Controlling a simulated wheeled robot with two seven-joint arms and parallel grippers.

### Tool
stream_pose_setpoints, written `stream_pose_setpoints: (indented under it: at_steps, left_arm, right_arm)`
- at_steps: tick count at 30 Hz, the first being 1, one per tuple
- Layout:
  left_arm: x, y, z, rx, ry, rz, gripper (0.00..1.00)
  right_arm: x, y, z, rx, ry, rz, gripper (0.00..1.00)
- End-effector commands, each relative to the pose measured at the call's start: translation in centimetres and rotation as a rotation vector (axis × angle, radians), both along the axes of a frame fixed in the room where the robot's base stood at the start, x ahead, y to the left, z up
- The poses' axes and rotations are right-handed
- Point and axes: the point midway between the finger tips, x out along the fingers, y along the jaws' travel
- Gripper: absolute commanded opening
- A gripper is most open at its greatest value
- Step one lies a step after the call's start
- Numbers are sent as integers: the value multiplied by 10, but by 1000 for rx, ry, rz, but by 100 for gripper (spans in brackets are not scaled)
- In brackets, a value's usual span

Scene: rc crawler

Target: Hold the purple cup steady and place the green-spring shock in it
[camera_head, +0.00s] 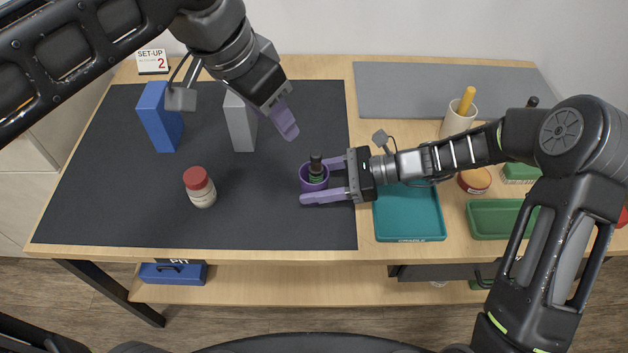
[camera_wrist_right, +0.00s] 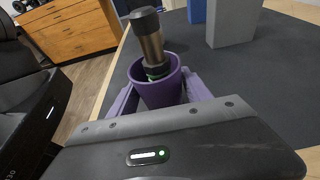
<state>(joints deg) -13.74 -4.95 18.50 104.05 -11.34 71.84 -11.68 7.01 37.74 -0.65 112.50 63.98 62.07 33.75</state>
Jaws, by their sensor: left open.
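The purple cup (camera_head: 304,183) stands upright on the dark mat. It also shows in the right wrist view (camera_wrist_right: 160,95). The green-spring shock (camera_head: 316,164) is in the cup, its dark top sticking out above the rim. In the right wrist view the shock (camera_wrist_right: 151,40) leans slightly, with a bit of green near the rim; its lower end is hidden. My right gripper (camera_head: 322,180) is shut on the cup, one purple finger on each side. My left gripper (camera_head: 286,121) is open and empty, above and behind the cup, apart from the shock.
A blue block (camera_head: 160,118) and a grey block (camera_head: 240,122) stand at the back left. A red-capped jar (camera_head: 201,188) stands left of the cup. A teal tray (camera_head: 410,218), a green tray (camera_head: 496,220) and a cup with a yellow handle (camera_head: 458,118) are at right. The front of the mat is clear.

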Motion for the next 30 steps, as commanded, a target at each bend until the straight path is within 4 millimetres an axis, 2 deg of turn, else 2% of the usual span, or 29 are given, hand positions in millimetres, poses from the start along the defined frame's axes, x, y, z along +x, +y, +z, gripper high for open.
stream_pose_setpoints:
  at_steps: [1,6,17,23,30]
  left_arm:
    - [0,0,0,0,0,0,46]
    - [0,0,0,0,0,0,46]
    - [0,0,0,0,0,0,46]
    - [0,0,0,0,0,0,46]
    - [0,0,0,0,0,0,46]
  right_arm:
    - [0,0,0,0,0,0,62]
    - [0,0,0,0,0,0,76]
    - [1,-4,1,-1,-1,-2,76]
    - [1,-27,8,-2,-2,-4,76]
    - [1,-74,23,-1,-3,-4,76]
